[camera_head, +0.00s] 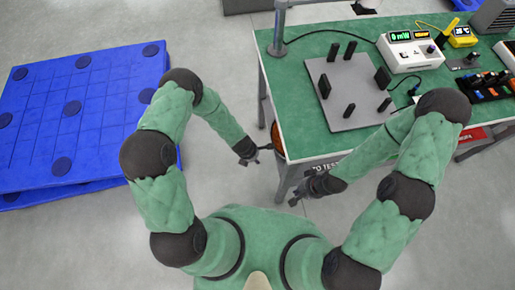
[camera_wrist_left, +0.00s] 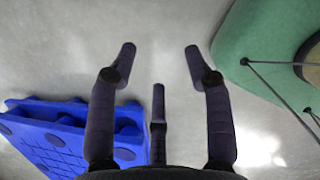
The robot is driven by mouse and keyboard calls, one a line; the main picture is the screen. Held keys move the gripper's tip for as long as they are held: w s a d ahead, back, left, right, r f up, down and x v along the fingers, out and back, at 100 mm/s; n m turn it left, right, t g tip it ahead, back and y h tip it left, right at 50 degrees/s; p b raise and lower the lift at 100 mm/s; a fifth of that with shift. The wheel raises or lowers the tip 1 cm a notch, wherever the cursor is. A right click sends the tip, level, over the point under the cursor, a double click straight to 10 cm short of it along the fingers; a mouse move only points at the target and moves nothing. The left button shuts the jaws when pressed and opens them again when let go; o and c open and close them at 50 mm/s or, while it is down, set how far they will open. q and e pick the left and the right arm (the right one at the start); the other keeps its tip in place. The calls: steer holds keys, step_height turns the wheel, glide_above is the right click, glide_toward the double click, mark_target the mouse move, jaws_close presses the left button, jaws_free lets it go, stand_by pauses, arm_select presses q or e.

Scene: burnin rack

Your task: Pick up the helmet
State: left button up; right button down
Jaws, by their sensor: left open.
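No helmet can be made out for certain in either view. A small rounded orange thing (camera_head: 277,138) shows at the near left edge of the green-topped table, partly hidden; I cannot tell what it is. My left gripper (camera_head: 252,160) is just left of and below it in the head view. In the left wrist view the left gripper (camera_wrist_left: 160,60) has its fingers spread, with only bare floor between them. My right gripper (camera_head: 297,199) is low in front of the table's near edge; its fingers are too small to read.
The green-topped table (camera_head: 300,75) carries a grey plate (camera_head: 352,75) with black upright parts and a white meter (camera_head: 412,52). A blue pallet (camera_head: 75,110) lies on the floor at left, also in the left wrist view (camera_wrist_left: 60,140). Grey floor between them is clear.

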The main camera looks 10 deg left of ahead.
arm_select(q)
steer(key=w+n, duration=0.1)
steer(key=n, duration=0.2)
steer(key=w+f+n, duration=0.1)
steer(key=n, duration=0.2)
steer(key=w+n, duration=0.1)
steer(key=n, duration=0.2)
steer(key=shift+w+d+f+n+t, duration=0.3)
steer(key=shift+d+n, duration=0.1)
glide_toward(276, 138)
steer(key=shift+w+a+f+b, duration=0.2)
steer(key=shift+f+b, duration=0.25)
steer(key=shift+f, duration=0.05)
steer(key=shift+w+a+f+b, duration=0.2)
steer(key=shift+f+b, duration=0.25)
steer(key=shift+f, duration=0.05)
steer(key=shift+w+a+f+b, duration=0.2)
steer(key=shift+f+b, duration=0.25)
steer(key=shift+f, duration=0.05)
jaws_close()
